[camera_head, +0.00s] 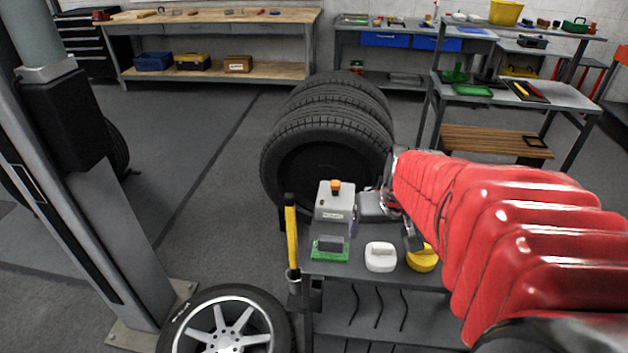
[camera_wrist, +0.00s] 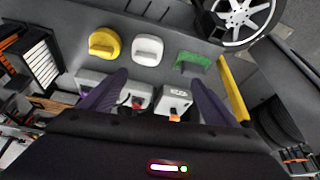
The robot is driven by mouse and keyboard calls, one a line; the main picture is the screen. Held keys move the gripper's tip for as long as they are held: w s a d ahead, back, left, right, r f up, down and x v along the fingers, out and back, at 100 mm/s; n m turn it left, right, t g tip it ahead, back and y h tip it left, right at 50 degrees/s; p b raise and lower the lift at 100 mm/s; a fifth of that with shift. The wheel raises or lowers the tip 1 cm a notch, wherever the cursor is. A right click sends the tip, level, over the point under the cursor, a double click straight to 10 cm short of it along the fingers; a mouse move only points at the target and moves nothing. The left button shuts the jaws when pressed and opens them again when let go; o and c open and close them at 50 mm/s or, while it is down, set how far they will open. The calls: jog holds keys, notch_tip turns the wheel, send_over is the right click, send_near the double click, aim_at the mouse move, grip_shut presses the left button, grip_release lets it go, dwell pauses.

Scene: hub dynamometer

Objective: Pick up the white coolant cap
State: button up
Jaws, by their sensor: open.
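The white coolant cap (camera_head: 380,257) sits on the top of a small grey cart, between a green item and a yellow cap. In the wrist view the white cap (camera_wrist: 148,49) lies beyond my fingertips, near the upper middle. My gripper (camera_wrist: 158,82) is open and empty, with its two dark fingers spread wide above the cart. In the head view my red-sleeved arm reaches over the cart from the right and hides part of it. The fingers are apart from the cap.
The yellow cap (camera_head: 422,258) stands close beside the white one. A green-based block (camera_head: 330,248), a grey box with an orange button (camera_head: 335,201) and a yellow-handled tool (camera_head: 291,232) are also at the cart. Stacked tyres (camera_head: 330,135) stand behind; a wheel (camera_head: 228,322) lies in front.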

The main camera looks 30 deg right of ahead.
aim_at(384, 247)
jog(key=d, duration=0.1)
jog(key=d+f, duration=0.1)
jog(key=d, duration=0.1)
jog(key=shift+s+d+f+m, duration=0.25)
jog(key=shift+s+d+m, duration=0.05)
jog(key=shift+m, duration=0.1)
jog(key=shift+x, duration=4.3)
jog(key=shift+s+f, duration=0.1)
jog(key=shift+x, duration=2.55)
jog(key=shift+d, duration=0.15)
jog(key=shift+c, duration=0.4)
jog(key=c, duration=1)
